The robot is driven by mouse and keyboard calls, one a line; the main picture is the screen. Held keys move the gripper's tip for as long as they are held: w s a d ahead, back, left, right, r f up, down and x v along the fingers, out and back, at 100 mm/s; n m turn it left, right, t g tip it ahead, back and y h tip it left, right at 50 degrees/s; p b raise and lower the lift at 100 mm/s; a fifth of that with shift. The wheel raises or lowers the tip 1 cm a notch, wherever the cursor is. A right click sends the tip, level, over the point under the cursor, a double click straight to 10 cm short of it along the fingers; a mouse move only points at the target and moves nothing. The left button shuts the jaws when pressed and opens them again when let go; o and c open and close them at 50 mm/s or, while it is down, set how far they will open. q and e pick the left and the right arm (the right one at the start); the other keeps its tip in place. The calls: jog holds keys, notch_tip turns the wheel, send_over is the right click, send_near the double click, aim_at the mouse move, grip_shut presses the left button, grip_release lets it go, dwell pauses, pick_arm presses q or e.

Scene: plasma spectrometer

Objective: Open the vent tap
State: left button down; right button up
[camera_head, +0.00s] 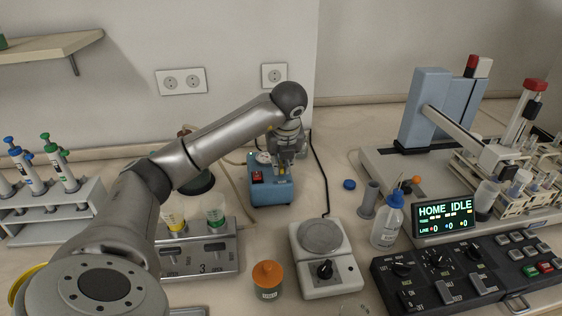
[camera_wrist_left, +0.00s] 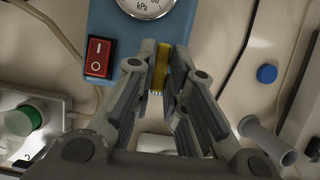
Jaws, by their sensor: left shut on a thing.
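The blue pump box (camera_head: 268,193) stands on the bench below my left gripper, with a red rocker switch (camera_head: 257,176) and a round dial gauge on top. In the left wrist view the box (camera_wrist_left: 115,22), the switch (camera_wrist_left: 98,57) and the kPa gauge (camera_wrist_left: 147,6) show at the top. The vent tap, a yellow lever (camera_wrist_left: 159,77), lies lengthwise between the fingers. My left gripper (camera_head: 284,163) reaches down over the box's right side. In the wrist view its fingers (camera_wrist_left: 162,70) are shut on the yellow lever. The lever's pivot is hidden. My right gripper is out of view.
A hotplate (camera_head: 322,258), an orange-lidded jar (camera_head: 267,280) and a wash bottle (camera_head: 387,226) stand in front and to the right. A cup tray (camera_head: 228,262) is at left.

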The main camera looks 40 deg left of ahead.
pick_arm(q)
jog(key=c, duration=1.5)
grip_release()
jog(key=v, duration=1.2)
jog(key=shift+r, duration=0.15)
notch_tip(320, 180, up, 8)
jog(key=p, duration=0.8)
jog(key=shift+w, duration=0.1)
